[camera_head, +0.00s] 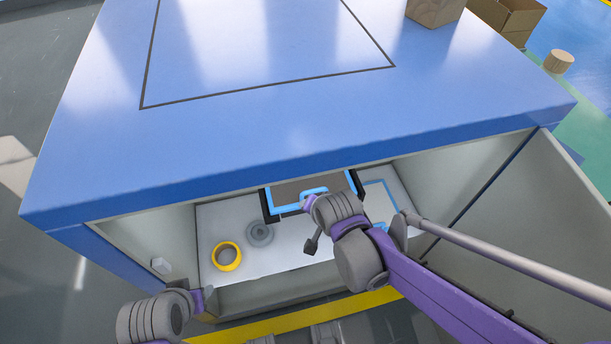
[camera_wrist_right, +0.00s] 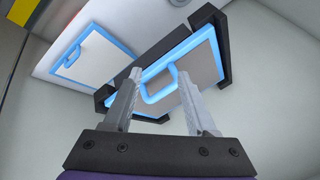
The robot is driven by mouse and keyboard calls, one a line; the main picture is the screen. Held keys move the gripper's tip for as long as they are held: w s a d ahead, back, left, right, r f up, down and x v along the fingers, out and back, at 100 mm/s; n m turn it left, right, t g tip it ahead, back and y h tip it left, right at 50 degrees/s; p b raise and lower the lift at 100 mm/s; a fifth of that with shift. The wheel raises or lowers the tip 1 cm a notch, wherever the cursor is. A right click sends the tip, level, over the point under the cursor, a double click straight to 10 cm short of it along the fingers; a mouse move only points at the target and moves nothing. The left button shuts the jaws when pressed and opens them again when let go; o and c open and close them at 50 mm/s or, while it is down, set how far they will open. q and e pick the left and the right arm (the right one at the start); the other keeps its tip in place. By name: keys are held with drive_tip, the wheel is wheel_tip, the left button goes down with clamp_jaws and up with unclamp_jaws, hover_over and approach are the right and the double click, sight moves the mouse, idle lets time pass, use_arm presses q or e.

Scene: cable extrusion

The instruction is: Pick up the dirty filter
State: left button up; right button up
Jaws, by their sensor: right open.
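The dirty filter (camera_head: 290,192) has a grey panel, a blue frame and a blue handle. It sits in a black bracket inside the open cabinet. In the right wrist view the filter (camera_wrist_right: 203,62) is tilted in its bracket, its handle (camera_wrist_right: 160,98) between my fingers. My right gripper (camera_wrist_right: 159,76) is open around the handle; a grip on it does not show. In the head view the right gripper (camera_head: 309,201) partly covers the filter. My left gripper (camera_head: 205,302) is at the cabinet's lower left front, away from the filter; its jaws are unclear.
A paler blue-framed filter (camera_head: 377,205) lies on the white cabinet floor to the right, also seen in the wrist view (camera_wrist_right: 92,58). A yellow ring (camera_head: 227,257) and a grey round part (camera_head: 260,233) are on the left. The blue cabinet top (camera_head: 300,135) overhangs the opening.

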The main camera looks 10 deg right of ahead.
sight(304, 195)
drive_tip(key=w, duration=0.5)
drive_tip(key=shift+a, duration=0.3)
drive_tip(key=shift+b+x, duration=0.55)
drive_tip(key=shift+x, duration=0.9)
drive_tip(key=shift+s, duration=0.1)
drive_tip(key=shift+c, duration=0.2)
clamp_jaws()
